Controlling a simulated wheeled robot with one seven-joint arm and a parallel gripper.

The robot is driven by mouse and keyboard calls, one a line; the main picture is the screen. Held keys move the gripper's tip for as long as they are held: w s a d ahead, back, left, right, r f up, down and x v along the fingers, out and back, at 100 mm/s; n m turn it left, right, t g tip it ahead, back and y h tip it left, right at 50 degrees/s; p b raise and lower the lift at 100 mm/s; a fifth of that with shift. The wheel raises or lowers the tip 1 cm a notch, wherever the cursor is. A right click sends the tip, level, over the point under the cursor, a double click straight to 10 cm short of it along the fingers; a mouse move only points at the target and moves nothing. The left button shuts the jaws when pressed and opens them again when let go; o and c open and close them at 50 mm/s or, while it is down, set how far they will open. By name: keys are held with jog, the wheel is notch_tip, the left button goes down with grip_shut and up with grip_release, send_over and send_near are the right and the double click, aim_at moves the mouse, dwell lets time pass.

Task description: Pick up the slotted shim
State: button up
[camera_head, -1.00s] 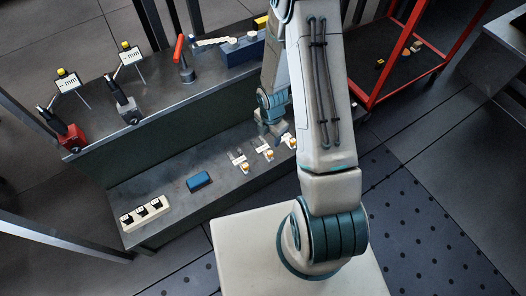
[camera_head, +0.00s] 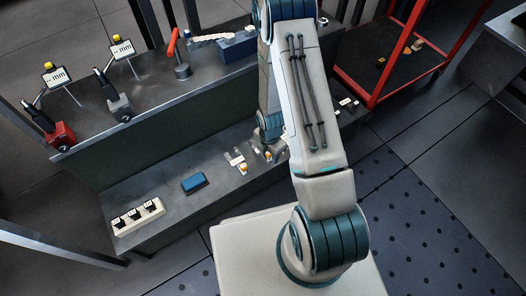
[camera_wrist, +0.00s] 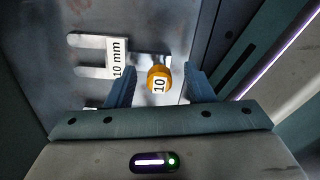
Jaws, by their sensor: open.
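A slotted shim (camera_wrist: 92,41) shows in the wrist view as a flat grey fork-shaped plate with a white "10 mm" label and an orange knob (camera_wrist: 158,74) marked "10". My gripper (camera_wrist: 160,85) is open, with one blue finger on each side of the knob. I cannot tell whether the fingers touch it. In the head view my gripper (camera_head: 267,150) is low over the lower shelf, among a row of shims, and partly hides them. A shim (camera_head: 238,162) lies just left of it.
The lower shelf (camera_head: 160,195) also holds a blue block (camera_head: 195,183) and a white rack (camera_head: 138,216) with dark labelled pieces. The upper bench (camera_head: 150,88) carries gauges and a red-handled tool (camera_head: 175,55). A red-framed cart (camera_head: 395,75) stands right.

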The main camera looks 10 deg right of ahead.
grip_shut()
jog(key=shift+r, duration=0.1)
